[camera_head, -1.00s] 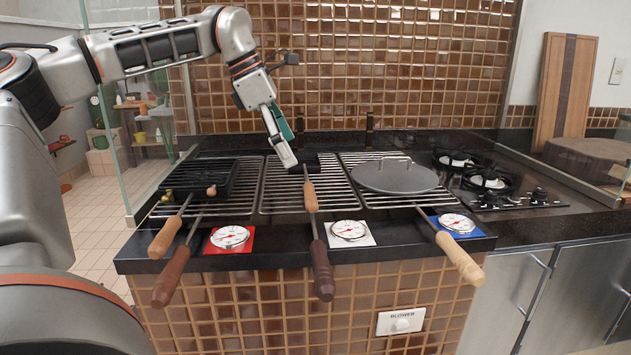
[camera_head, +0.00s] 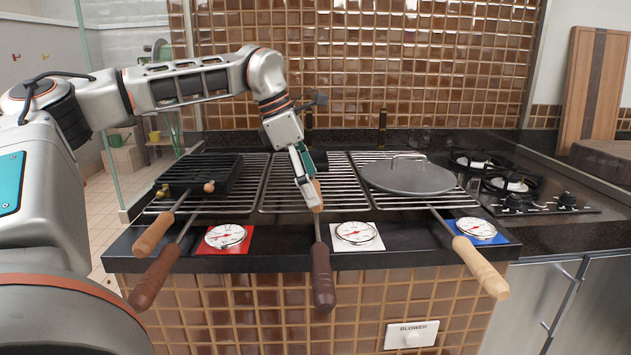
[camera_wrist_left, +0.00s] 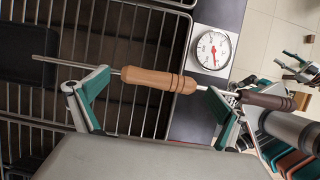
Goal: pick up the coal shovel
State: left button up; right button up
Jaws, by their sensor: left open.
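A tool with a light wooden handle and a thin metal rod, which looks like the coal shovel (camera_head: 318,196), lies on the middle grill grate. The wrist view shows its handle (camera_wrist_left: 160,80) and a dark flat piece at the rod's end. In the head view its far end is mostly hidden behind my gripper. My left gripper (camera_head: 308,190) is low over the middle grate at this handle. In the wrist view the left gripper (camera_wrist_left: 155,108) has its fingers spread wide, with the handle just ahead of them. It is not gripped.
A dark-brown-handled tool (camera_head: 321,275) sticks out over the front edge close by. More handled tools lie left and right. A black grill box (camera_head: 200,172) stands left, a round griddle (camera_head: 408,178) right. Three dials line the front ledge, including a white one (camera_head: 356,233).

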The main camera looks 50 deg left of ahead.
pick_arm(q)
jog(key=shift+c, duration=1.2)
jog(key=c, duration=0.8)
